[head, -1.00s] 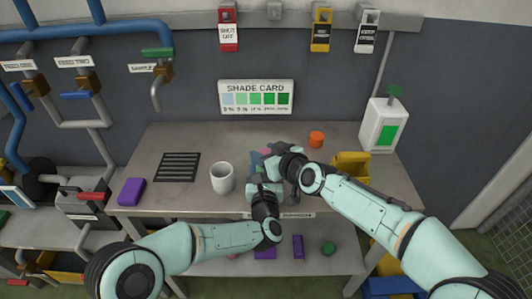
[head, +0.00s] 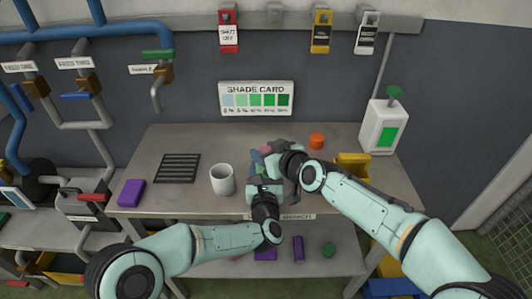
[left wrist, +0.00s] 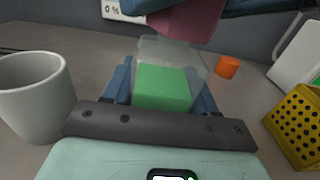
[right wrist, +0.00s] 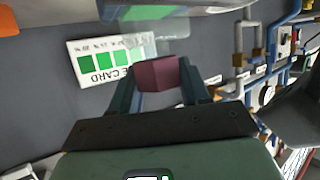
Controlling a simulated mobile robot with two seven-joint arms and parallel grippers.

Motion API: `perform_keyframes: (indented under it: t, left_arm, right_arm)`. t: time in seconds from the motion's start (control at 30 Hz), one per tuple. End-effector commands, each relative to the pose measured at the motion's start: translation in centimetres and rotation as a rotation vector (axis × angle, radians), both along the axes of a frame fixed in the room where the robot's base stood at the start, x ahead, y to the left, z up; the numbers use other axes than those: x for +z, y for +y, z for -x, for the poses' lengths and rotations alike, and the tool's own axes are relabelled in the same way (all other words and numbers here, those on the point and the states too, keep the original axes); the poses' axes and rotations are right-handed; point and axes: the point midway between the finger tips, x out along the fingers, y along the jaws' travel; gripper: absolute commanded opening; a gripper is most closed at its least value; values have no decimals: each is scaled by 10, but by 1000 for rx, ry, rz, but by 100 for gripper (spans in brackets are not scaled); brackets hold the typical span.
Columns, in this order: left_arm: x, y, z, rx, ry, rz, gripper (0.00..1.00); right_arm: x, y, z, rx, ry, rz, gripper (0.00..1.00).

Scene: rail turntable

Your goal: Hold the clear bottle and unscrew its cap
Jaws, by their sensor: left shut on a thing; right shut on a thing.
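The clear bottle (left wrist: 170,60), with green liquid in its lower part, stands between the fingers of my left gripper (left wrist: 160,95). The bottle also shows in the right wrist view (right wrist: 150,32). Its dark pink cap (right wrist: 157,74) is between the fingers of my right gripper (right wrist: 158,88), which is shut on it. The cap shows at the top of the left wrist view (left wrist: 186,22), over the bottle's mouth and a little to the right. I cannot tell whether cap and neck still touch. In the head view my right gripper (head: 268,150) and the left one (head: 262,180) mostly hide the bottle.
On the bench (head: 200,140) stand a white mug (head: 222,179), a black grille (head: 177,168), a purple block (head: 131,192), an orange puck (head: 316,140), a yellow bin (head: 353,165) and a white dispenser (head: 383,126). The shade card (head: 256,98) is behind.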

Motion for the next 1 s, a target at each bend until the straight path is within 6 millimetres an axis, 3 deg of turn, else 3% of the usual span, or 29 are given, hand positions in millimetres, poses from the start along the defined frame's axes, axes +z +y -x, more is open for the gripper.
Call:
perform_keyframes:
  t: [1.0]
  left_arm:
    - [0,0,0,0,0,0,2]
  right_arm:
    - [18,-1,0,-1,-1,-1,9]
